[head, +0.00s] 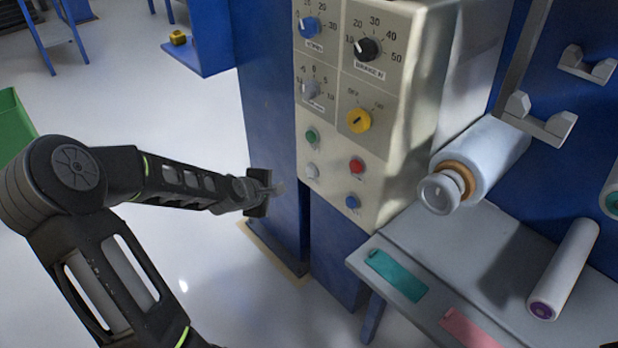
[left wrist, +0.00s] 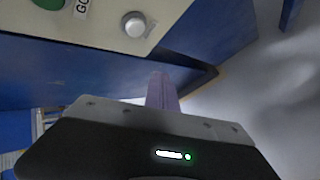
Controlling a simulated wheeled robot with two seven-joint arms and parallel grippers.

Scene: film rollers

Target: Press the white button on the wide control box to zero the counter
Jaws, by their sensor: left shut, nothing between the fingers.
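The wide cream control box (head: 330,141) is mounted on a blue cabinet in the head view. Its white button (head: 312,171) is at the lower left of the panel, below a green button (head: 310,136) and left of a red one (head: 356,166). In the left wrist view the white button (left wrist: 134,24) shows near the top, ahead of the fingers. My left gripper (head: 279,188) is shut and empty, left of and slightly below the white button, apart from it. Its closed fingers (left wrist: 162,92) also show in the left wrist view. My right gripper is not in view.
A grey shelf (head: 400,244) with coloured strips and a film roller (head: 563,270) is at the right. A larger roll (head: 480,160) sticks out right of the box.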

